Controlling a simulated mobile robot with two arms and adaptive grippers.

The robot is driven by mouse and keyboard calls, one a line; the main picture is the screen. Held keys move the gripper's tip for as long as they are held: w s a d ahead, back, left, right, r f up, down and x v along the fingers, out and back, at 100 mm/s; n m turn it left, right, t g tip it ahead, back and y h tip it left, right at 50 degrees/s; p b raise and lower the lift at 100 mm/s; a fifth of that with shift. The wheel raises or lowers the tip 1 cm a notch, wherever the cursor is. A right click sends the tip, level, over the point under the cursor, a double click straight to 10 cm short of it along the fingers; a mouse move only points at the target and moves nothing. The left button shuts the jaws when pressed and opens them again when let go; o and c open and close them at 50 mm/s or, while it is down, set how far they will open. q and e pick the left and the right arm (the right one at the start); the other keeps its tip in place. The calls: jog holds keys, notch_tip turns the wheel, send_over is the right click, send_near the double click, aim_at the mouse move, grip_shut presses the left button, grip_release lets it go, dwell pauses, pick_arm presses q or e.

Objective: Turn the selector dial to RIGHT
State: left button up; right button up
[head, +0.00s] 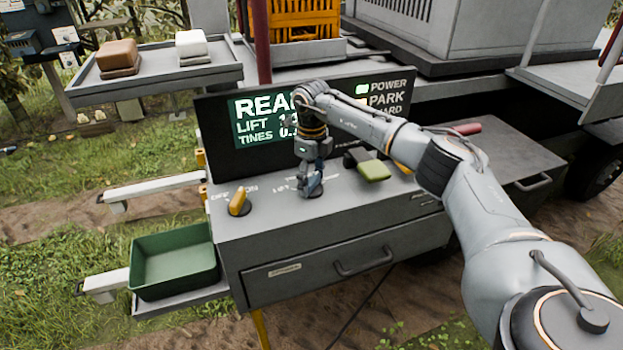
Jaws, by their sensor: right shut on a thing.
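My right gripper (312,190) reaches down onto the top of the grey control console (345,215), its fingers shut around the selector dial. The fingers hide nearly all of the dial, so I cannot tell which way it points. White lettering beside it is partly covered by the gripper. A yellow knob (239,203) with OFF and ON lettering stands to the left, apart from the gripper. My left gripper is not in view.
Behind is a display panel (225,165), partly hidden by my right arm. A green bin (175,265) sits at lower left. A tray (150,84) holds brown and white blocks. An orange crate (303,24) stands behind.

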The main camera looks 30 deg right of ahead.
aim_at(312, 178)
jog(key=shift+m, duration=1.1)
jog(key=o, duration=1.2)
jog(key=shift+c, duration=0.2)
notch_tip(312, 178, up, 12)
